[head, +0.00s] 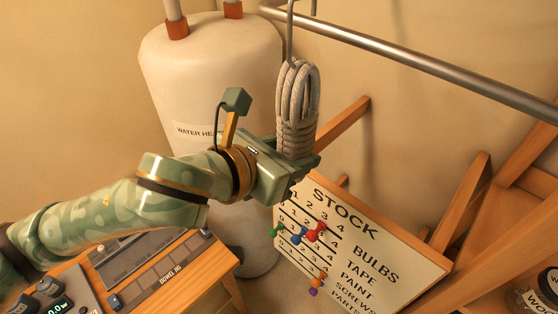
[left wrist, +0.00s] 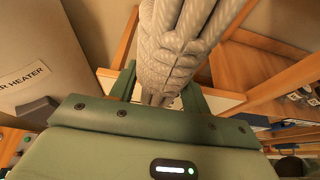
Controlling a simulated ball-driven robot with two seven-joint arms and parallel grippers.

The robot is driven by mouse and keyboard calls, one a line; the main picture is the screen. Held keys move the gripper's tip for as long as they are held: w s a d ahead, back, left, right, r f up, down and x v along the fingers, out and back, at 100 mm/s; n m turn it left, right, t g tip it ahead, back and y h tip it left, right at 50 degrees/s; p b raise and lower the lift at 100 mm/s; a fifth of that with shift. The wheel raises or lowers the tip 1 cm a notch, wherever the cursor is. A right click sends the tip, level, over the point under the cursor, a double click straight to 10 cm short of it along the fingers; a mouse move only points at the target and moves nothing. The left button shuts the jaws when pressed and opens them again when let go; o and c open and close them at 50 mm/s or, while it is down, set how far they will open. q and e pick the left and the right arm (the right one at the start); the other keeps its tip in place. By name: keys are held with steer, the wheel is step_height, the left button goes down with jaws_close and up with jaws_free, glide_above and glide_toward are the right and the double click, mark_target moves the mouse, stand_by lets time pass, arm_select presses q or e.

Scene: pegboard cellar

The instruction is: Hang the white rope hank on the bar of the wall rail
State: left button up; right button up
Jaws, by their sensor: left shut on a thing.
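The white rope hank (head: 297,105) hangs upright at the upper middle of the head view, a long coil with a wrapped lower part. My left gripper (head: 296,158) is shut on its lower end. In the left wrist view the hank (left wrist: 175,45) rises between the fingers of my left gripper (left wrist: 160,90). A grey metal hook (head: 290,32) runs up from the hank's top, in front of the bar of the wall rail (head: 420,62). My right gripper is not in view.
A white water heater (head: 205,80) stands behind my left arm. Below the hank is a STOCK board (head: 385,250) with coloured pegs. A wooden bench (head: 190,285) with devices is at lower left, and wooden shelving (head: 500,215) is at right. The wall below the bar is mostly bare.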

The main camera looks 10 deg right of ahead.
arm_select(q)
steer(key=w+d+f+b, duration=0.3)
steer(key=b, duration=0.1)
steer(key=shift+d+f, duration=0.4)
stand_by(0.4)
steer(key=o, duration=1.2)
